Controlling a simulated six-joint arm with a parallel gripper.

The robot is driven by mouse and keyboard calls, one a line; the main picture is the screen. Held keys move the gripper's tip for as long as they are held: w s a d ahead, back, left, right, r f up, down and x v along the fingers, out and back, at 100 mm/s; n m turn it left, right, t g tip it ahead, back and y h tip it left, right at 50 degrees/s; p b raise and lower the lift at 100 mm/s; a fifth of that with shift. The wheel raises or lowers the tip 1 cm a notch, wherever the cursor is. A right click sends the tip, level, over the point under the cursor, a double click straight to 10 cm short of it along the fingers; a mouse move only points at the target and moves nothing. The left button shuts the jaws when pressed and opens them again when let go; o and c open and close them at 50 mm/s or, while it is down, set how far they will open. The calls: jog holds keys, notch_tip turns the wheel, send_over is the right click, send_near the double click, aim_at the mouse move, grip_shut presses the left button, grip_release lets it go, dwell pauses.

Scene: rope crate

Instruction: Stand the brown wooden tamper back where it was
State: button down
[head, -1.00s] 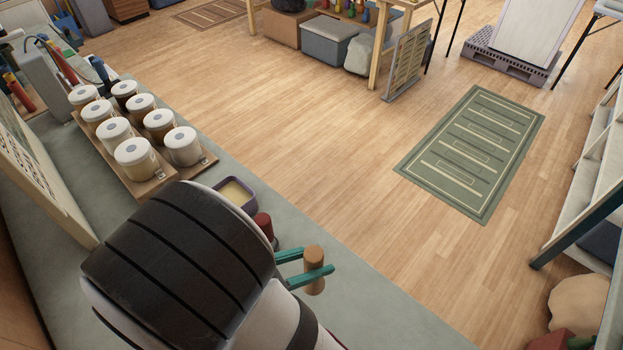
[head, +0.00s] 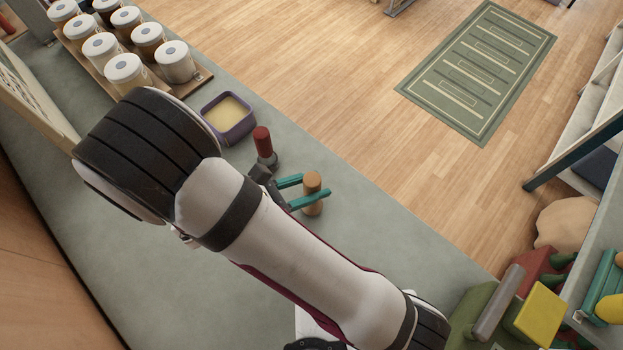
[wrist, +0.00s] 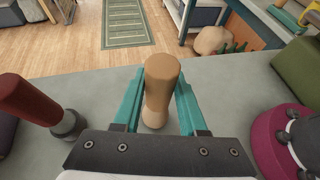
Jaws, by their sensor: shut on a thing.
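The brown wooden tamper (head: 312,182) is upright near the counter's floor-side edge, with a tan-brown handle and a paler lower part. It also shows in the middle of the wrist view (wrist: 160,80). My gripper (head: 307,194) has its teal fingers on either side of the tamper and is shut on it. In the wrist view my gripper (wrist: 158,105) hides part of the tamper's sides. I cannot tell whether its base touches the counter (head: 240,285). A red-handled tamper (head: 262,141) with a dark grey base stands just beyond my gripper, apart from the brown one.
A purple tub (head: 229,118) with pale yellow contents sits behind the red-handled tamper. Several white-lidded jars (head: 125,68) stand on a wooden board farther back. Green and yellow blocks (head: 538,312) are at lower right. A magenta round thing (wrist: 275,140) is right of my gripper.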

jog(key=shift+f, duration=0.5)
dwell(0.4)
jog(key=shift+c, duration=1.9)
grip_release()
jog(key=v, duration=1.5)
jog(key=shift+s+a+r, duration=0.15)
jog(key=shift+s+a, duration=0.1)
jog(key=shift+a, duration=0.05)
